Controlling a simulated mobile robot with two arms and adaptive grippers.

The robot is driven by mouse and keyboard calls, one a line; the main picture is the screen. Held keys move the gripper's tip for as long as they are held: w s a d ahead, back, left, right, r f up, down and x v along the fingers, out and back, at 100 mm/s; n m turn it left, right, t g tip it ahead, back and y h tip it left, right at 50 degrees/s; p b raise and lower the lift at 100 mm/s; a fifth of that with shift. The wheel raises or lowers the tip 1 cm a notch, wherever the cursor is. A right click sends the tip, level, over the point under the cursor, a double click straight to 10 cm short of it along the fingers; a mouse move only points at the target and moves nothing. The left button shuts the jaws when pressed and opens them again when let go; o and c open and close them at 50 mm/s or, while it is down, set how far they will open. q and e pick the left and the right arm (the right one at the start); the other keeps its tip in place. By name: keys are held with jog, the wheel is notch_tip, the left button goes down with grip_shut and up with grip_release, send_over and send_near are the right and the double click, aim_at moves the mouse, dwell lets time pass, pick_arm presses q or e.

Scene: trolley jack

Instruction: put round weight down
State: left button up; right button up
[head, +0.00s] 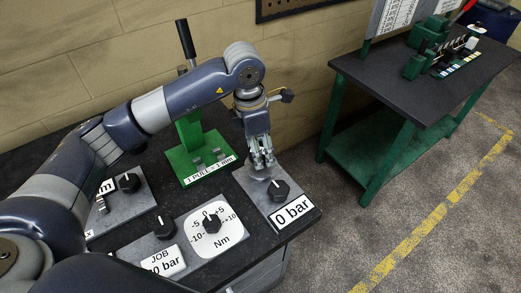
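My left arm comes in from the left, and its gripper (262,162) points down over the grey panel marked "0 bar" (251,186). A small grey rounded thing, perhaps the round weight (261,173), shows right at the fingertips, just above or on the panel's back part. The fingers partly cover it. The picture is too small to tell whether the fingers grip it or only stand around it. My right gripper is not in view.
A black knob (279,189) sits on the panel close in front of the gripper. A green stand with a black-handled lever (190,135) is behind left. A dial panel marked "Nm" (212,226) is in front left. A green-legged bench (405,80) stands apart at right.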

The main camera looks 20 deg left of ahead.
pick_arm(q)
jog(key=shift+w+f, duration=0.1)
jog(key=shift+w, duration=0.2)
notch_tip(320, 180, down, 3)
jog(key=shift+r+p, duration=0.1)
jog(key=shift+p, duration=0.9)
jog(key=shift+f, duration=0.4)
jog(key=o, duration=1.5)
jog(key=shift+c, duration=0.2)
